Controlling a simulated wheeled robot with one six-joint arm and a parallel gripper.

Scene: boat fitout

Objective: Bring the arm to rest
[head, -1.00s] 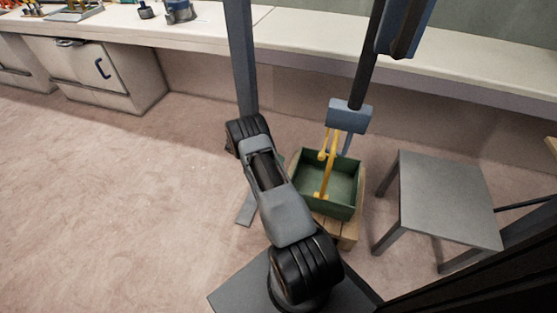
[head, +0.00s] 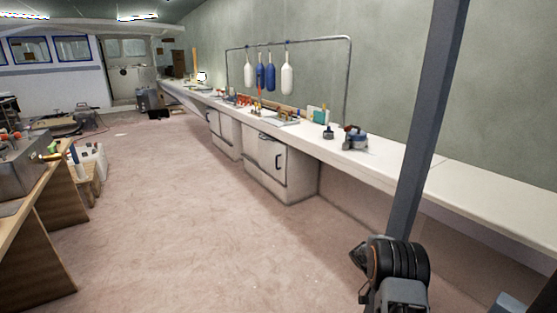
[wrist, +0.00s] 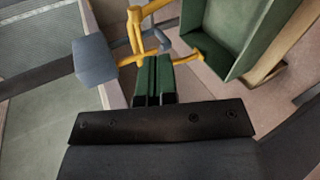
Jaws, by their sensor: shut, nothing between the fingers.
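My gripper (wrist: 154,80) shows in the wrist view, below the middle. Its two dark green fingers lie side by side, closed, with nothing between them. The black bar with screws behind them is mine. Beyond the fingertips is a yellow branched thing (wrist: 138,28) beside a blue-grey block (wrist: 96,60); I cannot tell whether the fingers touch it. In the head view, part of my arm (head: 398,262) shows at the lower right; the gripper is out of that view.
A green open bin (wrist: 230,35) is at the upper right of the wrist view. In the head view, a long white counter (head: 400,175) runs along the right wall, with cabinets (head: 278,168) below. A workbench (head: 25,190) stands at left. The floor between is clear.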

